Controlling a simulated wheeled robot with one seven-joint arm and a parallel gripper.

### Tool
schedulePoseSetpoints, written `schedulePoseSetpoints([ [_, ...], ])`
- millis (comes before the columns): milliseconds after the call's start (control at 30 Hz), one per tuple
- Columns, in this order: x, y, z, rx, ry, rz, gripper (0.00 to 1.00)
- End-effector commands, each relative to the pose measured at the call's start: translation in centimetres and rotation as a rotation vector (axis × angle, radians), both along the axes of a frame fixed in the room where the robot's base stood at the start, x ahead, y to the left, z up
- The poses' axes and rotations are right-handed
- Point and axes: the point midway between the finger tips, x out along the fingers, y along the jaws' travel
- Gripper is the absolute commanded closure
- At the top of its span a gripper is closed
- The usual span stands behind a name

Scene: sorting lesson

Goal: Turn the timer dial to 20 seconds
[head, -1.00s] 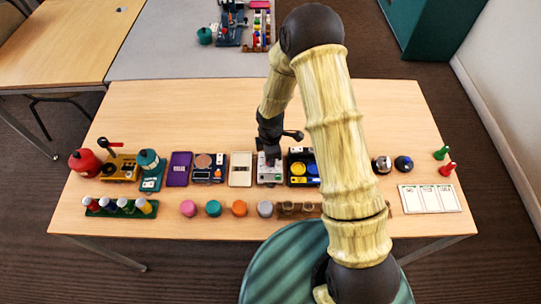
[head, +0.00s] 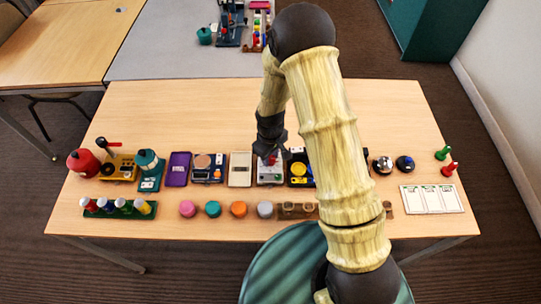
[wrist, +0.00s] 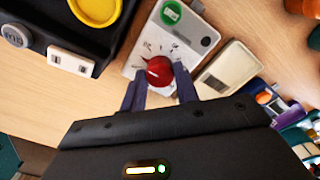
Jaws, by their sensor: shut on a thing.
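The timer is a light grey box (head: 264,180) in the middle of the table's row of devices. It also shows in the wrist view (wrist: 197,38), with a round green button (wrist: 171,12) at one end. Its red dial (wrist: 159,71) has a small white mark on its left side in that view. Dark scale marks lie around the dial, but I cannot read the numbers. My gripper (wrist: 159,81) is shut on the red dial, one finger on each side. In the head view my gripper (head: 269,154) is over the timer and partly hides the dial.
A dark box with yellow and blue discs (head: 300,170) stands close on the timer's right. A cream box (head: 240,170) stands close on its left. Coloured pucks (head: 213,209) and a wooden holder (head: 290,211) lie in front. The table behind the row is largely clear.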

Motion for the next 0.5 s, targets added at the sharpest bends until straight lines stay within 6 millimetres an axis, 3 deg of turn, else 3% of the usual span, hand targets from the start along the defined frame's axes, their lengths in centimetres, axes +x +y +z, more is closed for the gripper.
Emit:
schedulePoseSetpoints([
  [500, 0.23, 0.07, 0.16, 0.003, -0.007, -0.427, 0.92],
])
